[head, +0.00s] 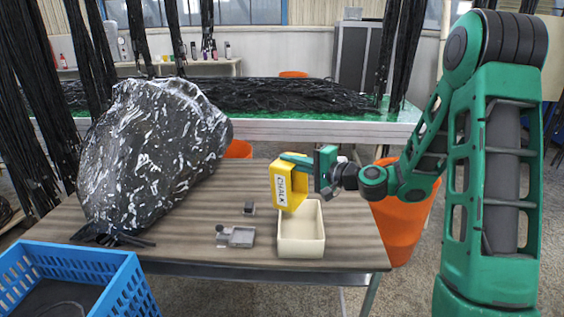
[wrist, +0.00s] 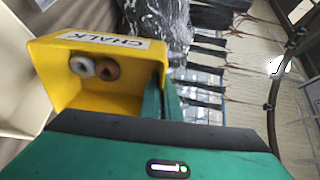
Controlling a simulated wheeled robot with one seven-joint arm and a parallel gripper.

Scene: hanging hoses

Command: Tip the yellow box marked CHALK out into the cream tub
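The yellow box (head: 291,176) marked CHALK is in my gripper (head: 302,162), held in the air above the cream tub (head: 301,248). The box is tilted. In the wrist view the box (wrist: 55,62) shows its open inside, with a pale ring-shaped piece (wrist: 82,66) and a brown one (wrist: 107,69) still in it. My gripper's green fingers (wrist: 164,103) are closed on one wall of the box. The cream tub stands upright near the table's front edge; the part of its inside that shows looks empty. A pale surface at the wrist view's left may be the tub.
A grey metal fixture (head: 236,237) and a small dark block (head: 249,208) lie left of the tub. A large black wrapped bundle (head: 150,150) fills the table's left side. A blue crate (head: 125,285) stands front left, an orange bin (head: 402,225) right of the table.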

